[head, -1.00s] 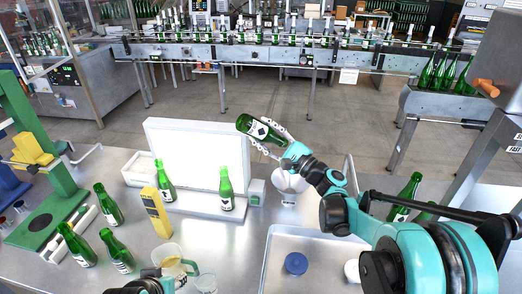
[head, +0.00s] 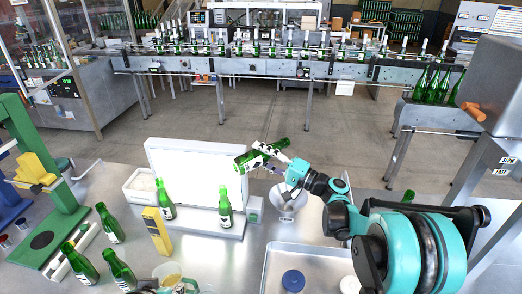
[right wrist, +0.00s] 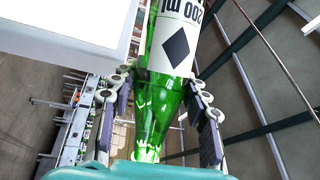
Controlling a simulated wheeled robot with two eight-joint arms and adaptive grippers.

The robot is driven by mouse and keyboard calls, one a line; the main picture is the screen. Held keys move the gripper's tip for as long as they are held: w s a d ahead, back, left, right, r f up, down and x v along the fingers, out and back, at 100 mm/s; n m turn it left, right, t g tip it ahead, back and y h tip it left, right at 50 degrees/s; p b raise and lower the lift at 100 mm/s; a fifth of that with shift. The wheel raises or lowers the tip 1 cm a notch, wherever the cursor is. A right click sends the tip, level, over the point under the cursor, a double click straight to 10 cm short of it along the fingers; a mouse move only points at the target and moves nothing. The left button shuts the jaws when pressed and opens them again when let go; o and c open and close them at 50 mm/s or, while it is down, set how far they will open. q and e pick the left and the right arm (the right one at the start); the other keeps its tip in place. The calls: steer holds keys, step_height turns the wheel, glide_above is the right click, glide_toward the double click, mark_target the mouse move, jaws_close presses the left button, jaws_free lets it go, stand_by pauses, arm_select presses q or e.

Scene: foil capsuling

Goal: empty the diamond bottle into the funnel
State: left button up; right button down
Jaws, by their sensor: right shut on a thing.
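The green diamond bottle (head: 252,160) is held aslant in my right gripper (head: 270,156), its right end higher than its left in the head view. In the right wrist view, the bottle (right wrist: 160,105) lies between both fingers, with a black diamond on its white label. Its narrow end points toward my palm. The pale funnel (head: 289,196) stands below and right of the bottle, apart from it and partly hidden by my right arm. Only a little of my left gripper (head: 150,287) shows at the bottom edge, so its jaws are unclear.
Two green bottles (head: 165,200) (head: 225,208) stand before a white panel (head: 190,165). Several more stand at left near a yellow block (head: 157,230). A jug (head: 168,275) is at the front edge. A tray (head: 275,262) holds a blue lid (head: 293,281).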

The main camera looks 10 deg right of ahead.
steer(key=n+p, duration=0.1)
steer(key=n, duration=0.2)
steer(key=n+g+p, duration=0.1)
steer(key=n+p, duration=0.1)
steer(key=n+g+p, duration=0.1)
steer(key=n, duration=0.2)
steer(key=shift+r+n+h, duration=0.3)
steer(key=shift+r+h, duration=0.1)
steer(key=n, duration=0.2)
steer(key=n+h+p, duration=0.1)
steer(key=shift+f+n+g, duration=0.25)
steer(key=shift+n+g, duration=0.05)
steer(key=n+h, duration=0.1)
steer(key=n, duration=0.3)
steer(key=shift+f, duration=0.1)
